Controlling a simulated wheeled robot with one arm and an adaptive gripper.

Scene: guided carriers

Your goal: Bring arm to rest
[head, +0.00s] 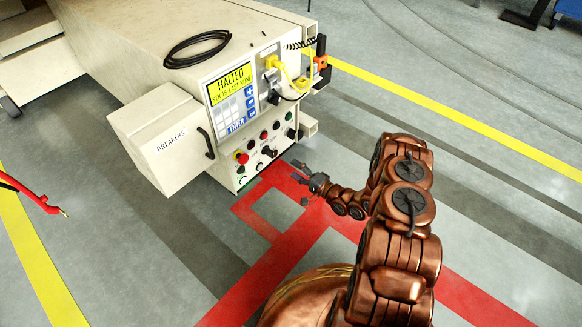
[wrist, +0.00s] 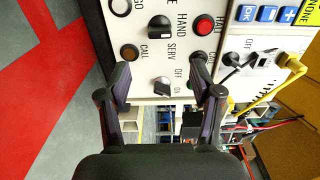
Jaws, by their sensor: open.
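My gripper (head: 302,181) is open and empty at the end of my copper-coloured arm, close to the front panel of a cream carrier (head: 135,45). In the wrist view, my gripper (wrist: 160,70) has its two dark fingers spread in front of that panel. A silver OFF/ON switch (wrist: 162,86) shows between the fingers. A black HAND/SERV selector (wrist: 158,26) and a red HALT button (wrist: 204,24) lie above it in that view. I cannot tell whether a fingertip touches the panel. The carrier's display (head: 231,84) reads HALTED.
A BREAKERS box (head: 172,147) with a black handle juts out at the carrier's left front. A yellow plug and cable (head: 275,64) hang at its right side. A black cable coil (head: 197,49) lies on top. Floor (head: 480,130) to the right is clear.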

